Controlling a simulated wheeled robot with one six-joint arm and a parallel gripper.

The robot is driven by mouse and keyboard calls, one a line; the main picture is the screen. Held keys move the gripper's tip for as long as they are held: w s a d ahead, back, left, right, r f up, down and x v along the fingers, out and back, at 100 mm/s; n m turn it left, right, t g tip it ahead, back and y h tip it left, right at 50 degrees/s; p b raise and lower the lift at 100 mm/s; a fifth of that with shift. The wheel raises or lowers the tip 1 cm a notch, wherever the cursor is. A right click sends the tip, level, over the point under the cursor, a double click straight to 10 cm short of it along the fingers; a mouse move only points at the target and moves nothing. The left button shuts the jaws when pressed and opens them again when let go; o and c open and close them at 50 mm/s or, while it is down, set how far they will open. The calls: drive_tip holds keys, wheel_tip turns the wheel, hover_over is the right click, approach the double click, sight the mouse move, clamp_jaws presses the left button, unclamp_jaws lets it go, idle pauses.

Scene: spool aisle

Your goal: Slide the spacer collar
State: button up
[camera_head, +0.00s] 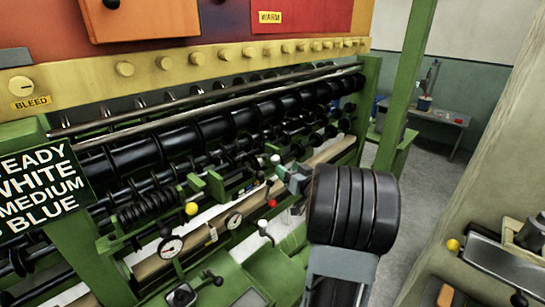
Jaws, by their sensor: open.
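My gripper (284,172) shows small and partly hidden at the middle of the view, just left of the black ribbed part of my arm. It reaches toward the lower shafts of the green machine (376,100), with its jaws open. I see nothing held in it. I cannot tell for sure which part is the spacer collar. Black rings (150,208) sit close together on a lower shaft at the left. Larger black spools (215,130) line the upper shaft. My arm hides part of the machine's right end.
A yellow knob (192,209), a red knob (271,203) and round gauges (171,247) stand along the machine's front. A wooden rail (330,150) runs below the shafts. A bench (440,115) stands at the back right. A cabinet with a grey tray (500,277) is at the right.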

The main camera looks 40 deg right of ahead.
sight(273, 157)
drive_tip(key=w+p, duration=0.2)
drive_tip(key=w, duration=0.7)
drive_tip(key=shift+w, duration=0.3)
